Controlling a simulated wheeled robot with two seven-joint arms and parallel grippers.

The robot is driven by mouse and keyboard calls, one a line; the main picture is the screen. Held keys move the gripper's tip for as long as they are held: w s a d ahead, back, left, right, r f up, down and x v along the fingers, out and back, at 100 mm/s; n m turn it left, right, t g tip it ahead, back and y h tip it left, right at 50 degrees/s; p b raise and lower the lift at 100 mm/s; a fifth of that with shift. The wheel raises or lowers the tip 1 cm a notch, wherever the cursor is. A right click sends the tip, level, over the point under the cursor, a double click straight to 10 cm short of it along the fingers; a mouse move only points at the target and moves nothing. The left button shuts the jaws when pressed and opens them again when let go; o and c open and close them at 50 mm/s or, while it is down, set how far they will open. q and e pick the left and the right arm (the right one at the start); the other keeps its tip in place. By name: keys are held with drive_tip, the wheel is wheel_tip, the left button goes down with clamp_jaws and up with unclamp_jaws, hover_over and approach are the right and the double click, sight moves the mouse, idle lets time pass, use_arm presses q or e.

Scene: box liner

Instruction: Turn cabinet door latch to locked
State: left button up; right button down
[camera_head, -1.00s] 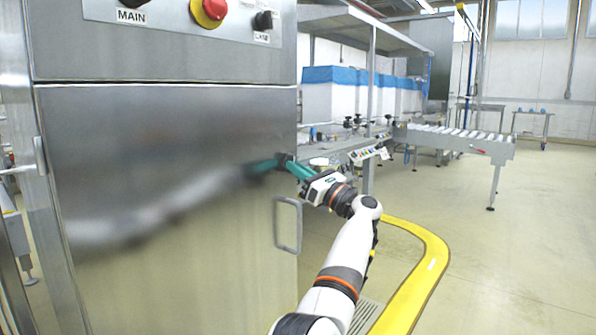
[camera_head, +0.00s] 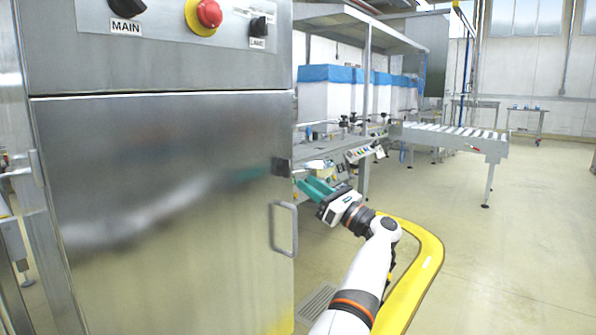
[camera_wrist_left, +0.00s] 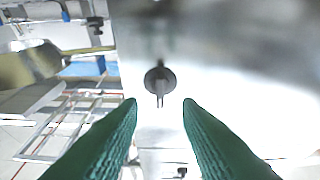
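The cabinet door (camera_head: 160,200) is a shut-looking brushed steel panel on the left of the head view. Its small dark latch (camera_head: 281,167) sits at the right edge, above the handle. In the left wrist view the latch (camera_wrist_left: 160,80) is a round dark knob with a narrow piece pointing down the picture. My left gripper (camera_head: 303,184) has teal fingers and is just right of and below the latch, apart from it. In the left wrist view its fingers (camera_wrist_left: 160,103) are spread, with nothing between the tips; the knob lies ahead, centred. My right gripper is not in view.
A loop door handle (camera_head: 284,228) sticks out below the latch, close to my left arm. Above the door is a panel with a red button (camera_head: 209,13) and dark switches. A yellow floor strip (camera_head: 425,260) curves at right; a roller conveyor (camera_head: 455,138) stands behind.

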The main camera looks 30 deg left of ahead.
use_arm(q)
drive_tip(key=p+v, duration=0.1)
drive_tip(key=v, duration=0.5)
idle(0.3)
